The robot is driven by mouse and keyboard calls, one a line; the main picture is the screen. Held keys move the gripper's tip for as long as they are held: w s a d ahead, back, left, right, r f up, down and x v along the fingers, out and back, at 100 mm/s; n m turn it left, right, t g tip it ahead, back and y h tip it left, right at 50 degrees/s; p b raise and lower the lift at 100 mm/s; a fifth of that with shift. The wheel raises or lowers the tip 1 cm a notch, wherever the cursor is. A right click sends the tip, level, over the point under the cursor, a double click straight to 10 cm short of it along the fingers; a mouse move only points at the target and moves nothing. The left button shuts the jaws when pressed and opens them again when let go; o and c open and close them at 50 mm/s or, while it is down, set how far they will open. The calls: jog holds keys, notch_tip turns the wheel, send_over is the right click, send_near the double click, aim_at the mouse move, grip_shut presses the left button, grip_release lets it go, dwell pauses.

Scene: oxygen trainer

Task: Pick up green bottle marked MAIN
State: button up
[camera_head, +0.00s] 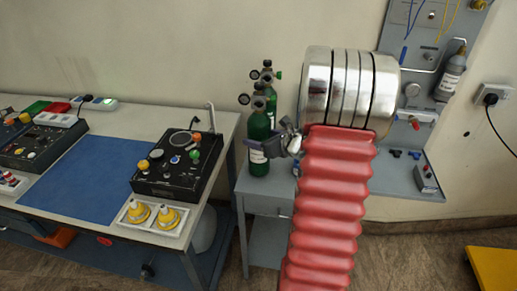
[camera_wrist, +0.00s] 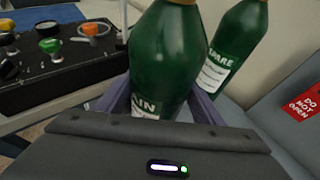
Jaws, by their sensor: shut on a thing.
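The green bottle marked MAIN (camera_head: 260,127) stands upright on the grey side cabinet, with a gauge and valve on its top. In the wrist view this bottle (camera_wrist: 168,55) fills the middle, and only the end of its label, "IN", shows. My gripper (camera_wrist: 160,108) is shut on its body, one finger on each side. In the head view my gripper (camera_head: 268,152) reaches it from the right. I cannot tell whether its base touches the cabinet. A second green bottle, marked SPARE (camera_wrist: 232,45), stands just behind it; in the head view its top (camera_head: 267,76) shows.
The grey cabinet (camera_head: 264,204) is small. A workbench (camera_head: 222,124) to the left carries a black control box (camera_head: 178,165), a thin upright post (camera_head: 211,117) and a tray of yellow cups (camera_head: 153,218). A wall panel (camera_head: 425,60) stands to the right. A red "DO NOT OPEN" sign (camera_wrist: 304,101) is nearby.

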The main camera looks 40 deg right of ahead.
aim_at(262, 112)
jog(key=c, duration=1.3)
jog(key=shift+w+r, duration=0.1)
jog(key=shift+r, duration=0.1)
grip_shut()
jog(key=shift+d+r, duration=0.1)
jog(key=shift+r, duration=0.05)
jog(key=shift+r, duration=4.85)
